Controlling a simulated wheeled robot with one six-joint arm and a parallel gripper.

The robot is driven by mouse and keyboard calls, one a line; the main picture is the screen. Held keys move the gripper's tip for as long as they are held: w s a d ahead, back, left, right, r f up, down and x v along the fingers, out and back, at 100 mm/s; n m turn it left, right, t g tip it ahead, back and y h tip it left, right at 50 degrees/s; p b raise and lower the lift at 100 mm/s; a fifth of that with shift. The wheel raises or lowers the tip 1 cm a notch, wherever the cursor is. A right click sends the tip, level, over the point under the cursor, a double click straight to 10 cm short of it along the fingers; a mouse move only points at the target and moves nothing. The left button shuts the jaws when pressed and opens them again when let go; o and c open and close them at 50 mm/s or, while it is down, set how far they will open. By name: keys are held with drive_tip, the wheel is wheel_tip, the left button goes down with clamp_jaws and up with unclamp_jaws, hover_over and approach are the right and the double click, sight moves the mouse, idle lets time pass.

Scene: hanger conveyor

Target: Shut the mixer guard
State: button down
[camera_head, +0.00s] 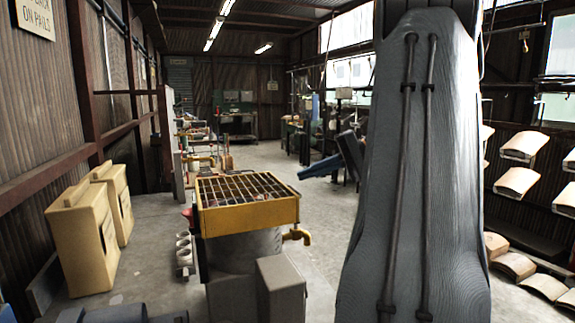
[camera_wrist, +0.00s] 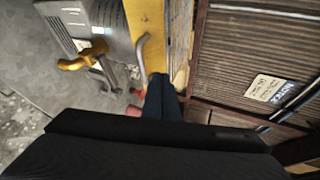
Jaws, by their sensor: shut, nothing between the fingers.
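The mixer (camera_head: 243,262) is a grey drum standing on the floor left of centre in the head view. Its yellow guard (camera_head: 249,215), a frame with a dark grid, lies roughly level across the drum's top; I cannot tell whether it is fully seated. In the wrist view the guard's yellow edge (camera_wrist: 147,22) carries a bent grey handle (camera_wrist: 141,52). My gripper (camera_wrist: 161,84) is shut and empty, its dark fingertips close to the handle and guard edge; I cannot tell whether they touch. The gripper is not visible in the head view.
A yellow tap (camera_head: 297,236) juts from the mixer's right side, with a grey box (camera_head: 281,287) in front. Tan cases (camera_head: 84,238) stand along the left wall. Shelves of curved tan pieces (camera_head: 517,182) are at right. Open floor lies behind the mixer.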

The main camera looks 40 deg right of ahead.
drive_tip(key=b+v, duration=0.3)
drive_tip(key=v, duration=0.7)
drive_tip(key=shift+d+r, duration=0.25)
drive_tip(key=shift+r, duration=0.1)
